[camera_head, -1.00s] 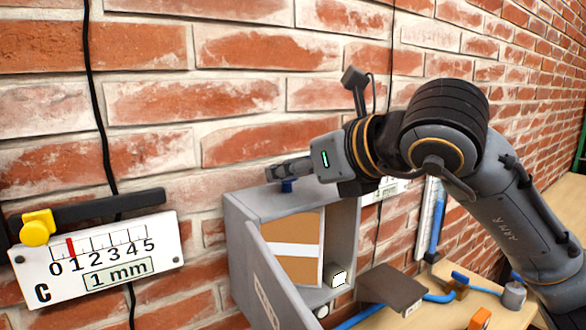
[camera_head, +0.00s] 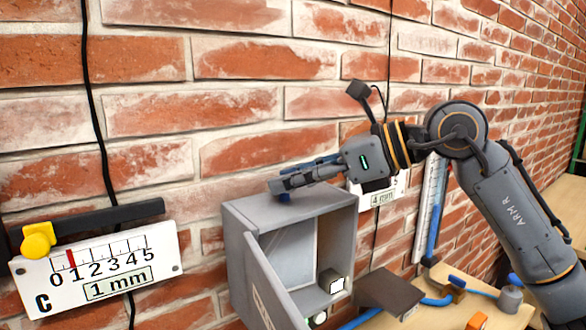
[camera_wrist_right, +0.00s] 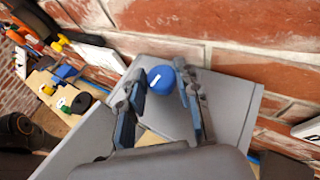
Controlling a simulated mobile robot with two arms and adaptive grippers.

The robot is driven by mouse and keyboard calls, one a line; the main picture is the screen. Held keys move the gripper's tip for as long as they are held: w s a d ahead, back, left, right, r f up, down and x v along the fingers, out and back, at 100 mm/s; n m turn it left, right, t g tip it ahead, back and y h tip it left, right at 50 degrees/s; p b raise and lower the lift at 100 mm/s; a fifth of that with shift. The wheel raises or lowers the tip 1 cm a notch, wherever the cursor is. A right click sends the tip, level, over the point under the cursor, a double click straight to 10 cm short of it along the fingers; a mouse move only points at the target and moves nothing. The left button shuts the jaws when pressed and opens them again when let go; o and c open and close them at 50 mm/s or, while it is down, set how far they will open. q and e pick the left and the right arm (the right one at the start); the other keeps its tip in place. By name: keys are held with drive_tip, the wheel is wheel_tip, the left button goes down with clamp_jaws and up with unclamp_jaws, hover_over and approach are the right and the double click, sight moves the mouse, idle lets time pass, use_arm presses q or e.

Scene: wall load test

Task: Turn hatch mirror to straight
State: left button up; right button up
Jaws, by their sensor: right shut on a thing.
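The grey hatch box (camera_head: 262,212) is on the brick wall with its door (camera_head: 262,285) open. Inside, the mirror (camera_head: 290,258) shows a plain pale grey-blue face. A blue knob (camera_head: 285,198) with a white mark sits on top of the box; it shows clearly in the right wrist view (camera_wrist_right: 160,79). My right gripper (camera_head: 279,187) reaches in from the right, its fingers on either side of the knob and shut on it. The fingers also show in the right wrist view (camera_wrist_right: 161,95). My left gripper is not in view.
A gauge plate (camera_head: 100,270) marked C, 1 mm, with a yellow knob (camera_head: 37,238) hangs left of the box. A 4 mm plate (camera_head: 383,197) is partly hidden behind my right arm. A bench (camera_head: 440,310) with blue-handled tools is at lower right.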

drive_tip(key=shift+w+n+g+p, duration=0.15)
drive_tip(key=shift+n+g+p, duration=0.5)
drive_tip(key=shift+n+g, duration=0.3)
drive_tip(key=o, duration=1.2)
drive_tip(key=shift+c, duration=0.2)
drive_tip(key=shift+d, duration=0.15)
drive_tip(key=v, duration=1.2)
drive_tip(key=shift+f, duration=0.25)
drive_tip(key=shift+w, duration=0.2)
